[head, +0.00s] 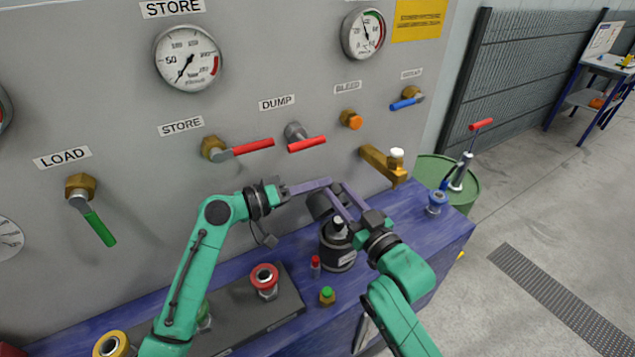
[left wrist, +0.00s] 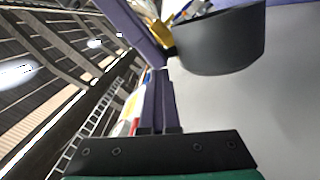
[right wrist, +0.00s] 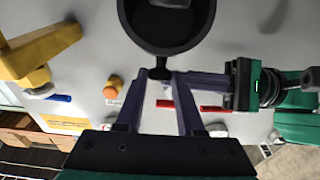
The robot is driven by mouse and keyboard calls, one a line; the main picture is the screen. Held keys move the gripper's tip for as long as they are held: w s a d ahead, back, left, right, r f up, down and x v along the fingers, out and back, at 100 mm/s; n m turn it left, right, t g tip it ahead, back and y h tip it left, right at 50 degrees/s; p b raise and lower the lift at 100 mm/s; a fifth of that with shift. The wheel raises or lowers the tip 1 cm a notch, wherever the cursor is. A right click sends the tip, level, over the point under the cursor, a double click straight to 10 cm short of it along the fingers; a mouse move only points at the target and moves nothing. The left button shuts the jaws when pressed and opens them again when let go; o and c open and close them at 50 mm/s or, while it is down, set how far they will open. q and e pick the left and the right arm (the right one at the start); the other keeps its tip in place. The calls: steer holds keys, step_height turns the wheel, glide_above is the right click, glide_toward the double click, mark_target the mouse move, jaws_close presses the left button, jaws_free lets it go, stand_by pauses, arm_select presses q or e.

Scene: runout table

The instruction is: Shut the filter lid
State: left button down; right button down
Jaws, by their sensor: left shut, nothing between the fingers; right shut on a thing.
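The dark grey filter body (head: 340,260) stands on the blue bench, with a pale part showing at its top. The dark cup-shaped lid (head: 319,206) is tilted up above it, partly hidden by my right gripper. The lid also shows in the left wrist view (left wrist: 225,45) and the right wrist view (right wrist: 166,38), where its hollow inside faces the camera. My right gripper (head: 338,194) is shut on the lid's small tab (right wrist: 163,88). My left gripper (head: 327,182) is shut and empty, close beside the lid and the right fingers. Whether it touches the lid I cannot tell.
A brass spout (head: 380,163) juts from the panel at the right, above a blue fitting (head: 436,203). Red-handled STORE (head: 250,146) and DUMP (head: 306,144) valves are behind the arms. Small red (head: 315,266) and green-capped (head: 327,296) items stand near the filter's front.

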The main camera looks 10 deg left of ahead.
arm_select(q)
steer(key=shift+s+d+f+g, duration=0.3)
steer(key=shift+d+f, duration=0.05)
steer(key=shift+f, duration=0.05)
arm_select(e)
steer(key=c, duration=0.6)
jaws_free()
steer(key=shift+a, duration=0.15)
arm_select(q)
steer(key=shift+w, duration=0.15)
arm_select(e)
steer(key=shift+o, duration=0.2)
steer(key=shift+w+a, duration=0.1)
steer(key=shift+w, duration=0.05)
